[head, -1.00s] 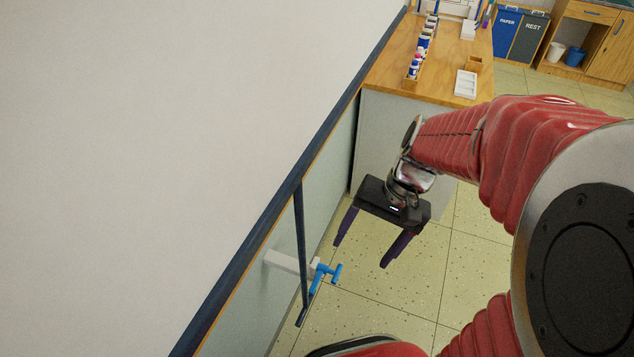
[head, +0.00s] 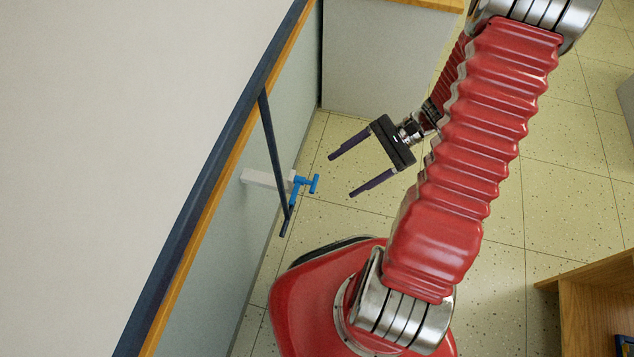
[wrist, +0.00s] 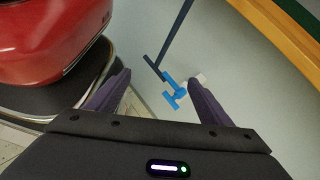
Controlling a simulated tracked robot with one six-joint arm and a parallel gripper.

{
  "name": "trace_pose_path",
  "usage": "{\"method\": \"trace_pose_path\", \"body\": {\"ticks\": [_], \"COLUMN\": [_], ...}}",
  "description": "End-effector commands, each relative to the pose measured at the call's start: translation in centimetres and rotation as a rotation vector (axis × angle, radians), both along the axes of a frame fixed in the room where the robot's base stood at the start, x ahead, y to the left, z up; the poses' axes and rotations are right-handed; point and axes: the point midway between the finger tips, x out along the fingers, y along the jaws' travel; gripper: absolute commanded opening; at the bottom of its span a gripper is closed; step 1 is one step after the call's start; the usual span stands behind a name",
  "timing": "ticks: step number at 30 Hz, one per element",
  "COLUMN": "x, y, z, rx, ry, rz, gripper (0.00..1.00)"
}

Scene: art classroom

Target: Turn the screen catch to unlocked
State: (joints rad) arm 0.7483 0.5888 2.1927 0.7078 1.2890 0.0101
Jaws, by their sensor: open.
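The screen catch (head: 304,185) is a blue T-shaped handle on a white block (head: 262,178) that stands out from the pale panel below the screen. My gripper (head: 340,175) is open and empty, to the right of the catch and apart from it, with its purple fingers pointing towards the panel. In the wrist view the blue catch (wrist: 173,91) shows beyond and between my two fingers (wrist: 160,95). I cannot tell from these frames whether the catch stands at locked or unlocked.
A dark bar (head: 272,155) hangs from the screen's dark frame (head: 215,175) close to the catch, on its left. A grey cabinet side (head: 380,60) stands beyond. A wooden shelf unit (head: 600,300) is at lower right.

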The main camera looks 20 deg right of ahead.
Motion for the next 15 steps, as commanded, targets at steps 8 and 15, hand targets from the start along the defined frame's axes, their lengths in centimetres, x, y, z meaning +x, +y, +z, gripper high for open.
{"method": "trace_pose_path", "body": {"ticks": [8, 15], "x": [-0.1, -0.4], "y": [-1.5, -2.8], "z": [-4.0, -7.4], "rx": [0.187, 0.347], "ry": [0.089, 0.149], "rz": [-0.200, -0.374], "gripper": [0.74, 0.74]}}
